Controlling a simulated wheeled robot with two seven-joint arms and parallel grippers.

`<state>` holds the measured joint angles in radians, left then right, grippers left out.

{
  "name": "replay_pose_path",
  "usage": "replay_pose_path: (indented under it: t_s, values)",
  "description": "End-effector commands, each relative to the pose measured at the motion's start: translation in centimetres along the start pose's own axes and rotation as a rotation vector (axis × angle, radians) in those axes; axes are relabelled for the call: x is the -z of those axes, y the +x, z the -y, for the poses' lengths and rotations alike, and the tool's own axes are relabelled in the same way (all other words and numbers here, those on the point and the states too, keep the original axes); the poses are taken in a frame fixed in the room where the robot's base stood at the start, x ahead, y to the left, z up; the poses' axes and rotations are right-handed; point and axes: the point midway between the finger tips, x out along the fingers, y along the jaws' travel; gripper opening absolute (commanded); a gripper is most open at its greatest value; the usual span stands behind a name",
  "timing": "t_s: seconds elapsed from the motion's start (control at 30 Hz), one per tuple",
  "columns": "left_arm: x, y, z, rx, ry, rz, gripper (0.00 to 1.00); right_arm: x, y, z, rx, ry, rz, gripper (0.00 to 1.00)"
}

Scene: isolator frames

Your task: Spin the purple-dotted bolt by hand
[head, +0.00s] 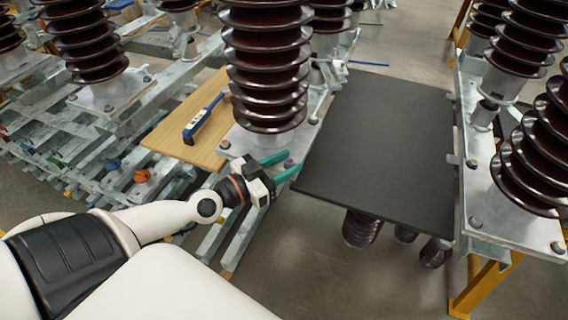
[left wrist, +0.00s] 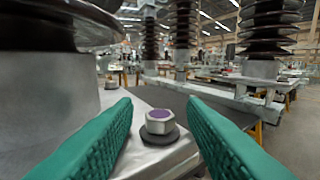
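The purple-dotted bolt (left wrist: 159,122) is a silver hex head on a dark washer, standing on the corner of a metal base plate (left wrist: 140,158). In the head view the bolt (head: 289,164) shows as a small purple spot between the green fingers of my left gripper (head: 284,165). In the left wrist view my left gripper (left wrist: 160,125) is open, with one green finger on each side of the bolt and a gap on both sides. My right gripper is not in view.
A brown ribbed insulator (head: 268,70) rises from the plate just behind the bolt. A black board (head: 380,140) lies close to the right. A wooden board (head: 190,125) with a blue tool (head: 205,117) is at the left.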

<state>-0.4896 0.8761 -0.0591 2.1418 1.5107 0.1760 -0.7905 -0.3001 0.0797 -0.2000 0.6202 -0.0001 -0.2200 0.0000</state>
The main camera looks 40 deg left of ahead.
Motion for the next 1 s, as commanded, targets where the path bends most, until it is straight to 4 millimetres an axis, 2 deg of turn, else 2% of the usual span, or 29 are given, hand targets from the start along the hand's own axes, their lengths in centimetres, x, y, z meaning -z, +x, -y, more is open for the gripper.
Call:
replay_pose_path:
  t_s: [0.27, 0.43, 0.67, 1.0]
  values:
    - [0.0, 0.0, 0.0, -0.001, 0.000, 0.000, 0.41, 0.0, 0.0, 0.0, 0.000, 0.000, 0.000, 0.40]
    - [0.3, -0.7, 0.0, -0.002, -0.001, -0.004, 0.41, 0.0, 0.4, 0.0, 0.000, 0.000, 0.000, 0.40]
    - [0.5, -3.1, 0.1, 0.001, 0.000, -0.005, 0.41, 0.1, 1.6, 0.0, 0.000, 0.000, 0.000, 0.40]
    - [0.2, -6.7, 0.0, -0.001, -0.001, -0.006, 0.41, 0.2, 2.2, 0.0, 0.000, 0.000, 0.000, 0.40]
